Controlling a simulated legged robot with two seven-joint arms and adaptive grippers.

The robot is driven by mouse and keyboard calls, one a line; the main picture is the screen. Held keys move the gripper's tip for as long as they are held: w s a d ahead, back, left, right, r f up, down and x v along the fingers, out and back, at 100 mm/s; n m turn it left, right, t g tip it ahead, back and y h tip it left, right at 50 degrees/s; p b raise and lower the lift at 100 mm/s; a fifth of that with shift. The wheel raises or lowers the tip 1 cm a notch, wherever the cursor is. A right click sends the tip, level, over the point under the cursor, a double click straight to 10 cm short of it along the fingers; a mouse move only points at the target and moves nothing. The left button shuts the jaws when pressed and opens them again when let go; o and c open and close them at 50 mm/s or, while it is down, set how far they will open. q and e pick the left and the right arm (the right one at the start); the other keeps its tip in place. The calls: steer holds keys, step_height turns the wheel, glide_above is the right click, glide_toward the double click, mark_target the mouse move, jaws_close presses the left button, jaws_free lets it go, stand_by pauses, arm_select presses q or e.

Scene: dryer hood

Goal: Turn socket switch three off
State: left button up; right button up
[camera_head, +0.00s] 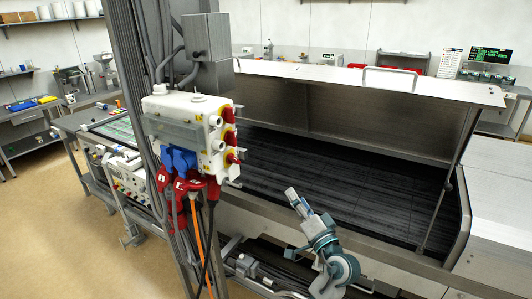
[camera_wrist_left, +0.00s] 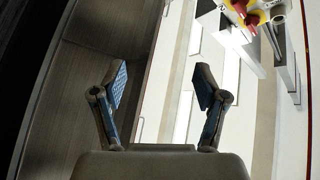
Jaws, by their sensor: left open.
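The white socket box (camera_head: 190,108) hangs on the grey post at centre left in the head view. Its right side has three red rotary switches on yellow plates: an upper (camera_head: 228,115), a middle (camera_head: 229,137) and a lower one (camera_head: 232,157). No number labels can be read. In the left wrist view a red switch (camera_wrist_left: 246,17) shows at the upper right, cut by the picture's edge. My left gripper (camera_head: 299,201) is right of and below the box, apart from it. Its fingers (camera_wrist_left: 163,82) are open and empty. My right gripper is out of view.
Blue sockets (camera_head: 180,160) and red plugs (camera_head: 190,185) with hanging cables are below the box. The dryer's raised metal hood (camera_head: 370,85) and dark conveyor bed (camera_head: 350,180) lie behind and right of my gripper. Open space separates gripper and box.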

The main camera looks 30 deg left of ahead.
arm_select(q)
steer(key=s+a+r+n+g+y, duration=0.3)
steer(key=s+a+n+g, duration=0.1)
steer(key=s+a+g, duration=0.2)
steer(key=p, duration=0.4)
glide_toward(237, 162)
steer(key=x, duration=0.3)
steer(key=p+x, duration=0.1)
steer(key=x, duration=0.6)
steer(key=shift+a+f, duration=0.25)
steer(key=shift+a, duration=0.35)
steer(key=shift+d+r, duration=0.1)
steer(key=shift+d, duration=0.2)
steer(key=shift+d+r, duration=0.1)
steer(key=shift+d, duration=0.7)
steer(key=shift+w+d, duration=0.1)
steer(key=shift+d, duration=0.1)
steer(key=c, duration=0.3)
steer(key=shift+d, duration=0.15)
steer(key=c, duration=0.4)
steer(key=shift+r, duration=0.1)
steer(key=c, duration=0.5)
steer(key=shift+o, duration=0.2)
steer(key=shift+a, duration=0.6)
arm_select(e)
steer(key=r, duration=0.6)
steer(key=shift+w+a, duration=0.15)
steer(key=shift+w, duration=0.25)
